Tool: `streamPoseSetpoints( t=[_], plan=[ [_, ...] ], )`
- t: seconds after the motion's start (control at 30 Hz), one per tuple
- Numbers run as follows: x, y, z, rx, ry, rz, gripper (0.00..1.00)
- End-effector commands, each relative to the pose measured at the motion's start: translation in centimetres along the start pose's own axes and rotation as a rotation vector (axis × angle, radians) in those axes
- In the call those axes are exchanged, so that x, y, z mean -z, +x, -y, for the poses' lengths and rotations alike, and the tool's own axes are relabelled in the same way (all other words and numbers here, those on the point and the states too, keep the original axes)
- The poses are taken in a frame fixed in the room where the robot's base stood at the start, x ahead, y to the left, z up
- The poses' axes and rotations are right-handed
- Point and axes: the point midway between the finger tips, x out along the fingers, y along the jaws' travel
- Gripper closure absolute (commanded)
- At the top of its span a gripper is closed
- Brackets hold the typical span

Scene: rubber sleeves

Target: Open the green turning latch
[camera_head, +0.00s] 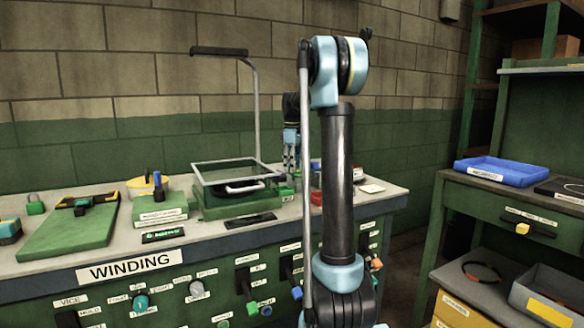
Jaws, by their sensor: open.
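I cannot tell for certain which part is the green turning latch. Small green parts show on the bench front, among them a green knob (251,308) below a dark slot and a teal-green round knob (140,302) further left. A small green piece (286,191) is on the bench top below my gripper. My gripper (291,166) points down over the back of the bench, right of the framed green box. It is open, with nothing seen between its fingers. My upright arm stands in front and hides part of the bench to its right.
The green box (235,205) with a glass-framed lid and handle stands on the WINDING bench (110,267). A green board (70,232) lies left. A blue tray (500,171) is on the right-hand table. A dark floor gap separates the two.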

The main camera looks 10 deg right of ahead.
Motion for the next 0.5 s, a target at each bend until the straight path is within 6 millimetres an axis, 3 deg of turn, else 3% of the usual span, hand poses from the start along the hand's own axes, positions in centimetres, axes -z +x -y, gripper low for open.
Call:
streamPoseSetpoints(
  t=[0.13,0.3,0.33,0.5],
  plan=[
    [0.00,-0.01,-0.01,0.000,0.000,0.000,0.51],
    [0.01,-0.02,-0.01,0.000,0.000,0.000,0.90],
    [0.01,-0.02,-0.02,0.000,0.000,0.000,0.94],
    [0.01,-0.03,-0.05,-0.001,0.002,0.000,0.94]
  ],
)
